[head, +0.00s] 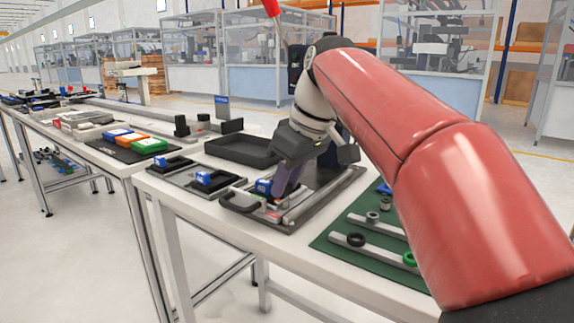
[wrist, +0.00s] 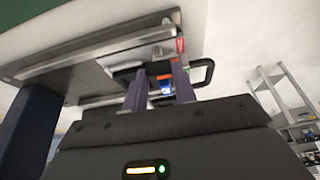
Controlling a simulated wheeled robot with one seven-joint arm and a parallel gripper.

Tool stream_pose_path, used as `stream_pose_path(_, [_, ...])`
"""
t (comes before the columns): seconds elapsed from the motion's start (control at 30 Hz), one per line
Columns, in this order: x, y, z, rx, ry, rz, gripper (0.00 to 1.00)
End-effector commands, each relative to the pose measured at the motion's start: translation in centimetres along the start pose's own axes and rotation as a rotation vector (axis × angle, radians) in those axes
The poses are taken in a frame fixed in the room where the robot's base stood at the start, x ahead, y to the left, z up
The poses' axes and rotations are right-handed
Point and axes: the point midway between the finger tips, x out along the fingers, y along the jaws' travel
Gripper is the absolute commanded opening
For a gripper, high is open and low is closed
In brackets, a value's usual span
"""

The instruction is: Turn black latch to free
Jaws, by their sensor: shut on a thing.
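My gripper (head: 284,190) points down at the fixture plate (head: 318,200) on the table, in the middle of the head view. In the wrist view its two purple fingers (wrist: 160,92) stand a little apart, with small orange and blue parts showing between them. A black looped piece (head: 238,204), perhaps the black latch, sticks out at the plate's near left edge. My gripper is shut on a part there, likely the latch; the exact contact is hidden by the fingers.
A metal rail (head: 318,195) lies right of the gripper. Left are black trays with blue parts (head: 208,180), and an empty black bin (head: 240,151) stands behind. A green mat (head: 340,238) with rails and rings lies to the right.

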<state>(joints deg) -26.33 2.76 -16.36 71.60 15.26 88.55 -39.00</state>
Motion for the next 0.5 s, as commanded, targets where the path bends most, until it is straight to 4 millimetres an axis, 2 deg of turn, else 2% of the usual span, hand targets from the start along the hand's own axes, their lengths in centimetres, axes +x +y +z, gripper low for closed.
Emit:
stream_pose_path(0.37, [-0.02, 0.01, -0.04, -0.033, 0.004, -0.011, 0.04])
stream_pose_path(0.4, [-0.02, 0.01, -0.04, -0.033, 0.004, -0.011, 0.31])
stream_pose_path(0.5, [-0.01, 0.01, -0.04, -0.032, 0.004, -0.011, 0.44])
